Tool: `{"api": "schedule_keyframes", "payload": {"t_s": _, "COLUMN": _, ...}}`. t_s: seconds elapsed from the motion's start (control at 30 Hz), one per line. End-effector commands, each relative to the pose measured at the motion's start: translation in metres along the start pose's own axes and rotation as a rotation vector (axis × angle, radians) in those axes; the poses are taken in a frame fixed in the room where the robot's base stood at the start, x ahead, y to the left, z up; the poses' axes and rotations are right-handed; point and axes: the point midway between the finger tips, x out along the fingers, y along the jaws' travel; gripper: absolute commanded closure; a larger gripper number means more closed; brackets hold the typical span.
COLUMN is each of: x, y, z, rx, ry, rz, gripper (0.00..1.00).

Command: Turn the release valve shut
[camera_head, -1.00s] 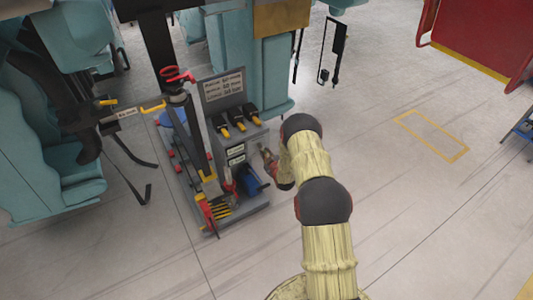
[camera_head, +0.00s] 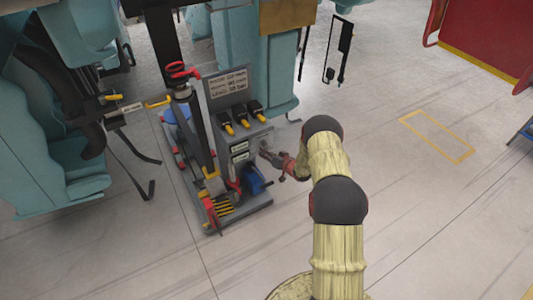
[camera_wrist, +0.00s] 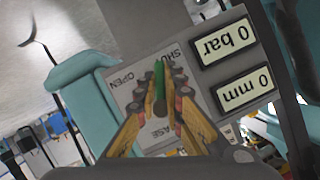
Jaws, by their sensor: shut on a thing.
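The release valve's green handle (camera_wrist: 159,78) stands between my gripper's fingers in the wrist view. Behind it is a pale label plate (camera_wrist: 128,93) reading OPEN at the left and SHU... at the top, with ...ASE below. My gripper (camera_wrist: 164,82) is shut on the handle, which lies between the two words, nearer the upper one. The fingers hide much of the valve and its label. In the head view my gripper (camera_head: 266,153) is at the right side of the grey console (camera_head: 241,131), and the handle cannot be made out.
Two displays (camera_wrist: 236,41) beside the valve read 0 bar and 0 mm. The console also bears several yellow-tipped black levers (camera_head: 241,118) and a sign (camera_head: 228,83). A blue part (camera_head: 253,181) sits low on it. Floor at right is open.

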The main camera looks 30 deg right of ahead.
Motion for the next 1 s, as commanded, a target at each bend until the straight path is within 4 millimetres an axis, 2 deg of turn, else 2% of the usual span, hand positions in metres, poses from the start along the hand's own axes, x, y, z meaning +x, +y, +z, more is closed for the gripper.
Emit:
{"api": "schedule_keyframes", "payload": {"t_s": 0.2, "x": 0.000, "y": -0.004, "z": -0.001, "rx": 0.160, "ry": 0.001, "rz": -0.066, "gripper": 1.00}}
{"api": "schedule_keyframes", "payload": {"t_s": 0.5, "x": -0.001, "y": -0.009, "z": -0.002, "rx": 0.306, "ry": 0.001, "rz": -0.126, "gripper": 1.00}}
{"api": "schedule_keyframes", "payload": {"t_s": 1.0, "x": -0.001, "y": -0.011, "z": -0.004, "rx": 0.359, "ry": 0.003, "rz": -0.148, "gripper": 1.00}}
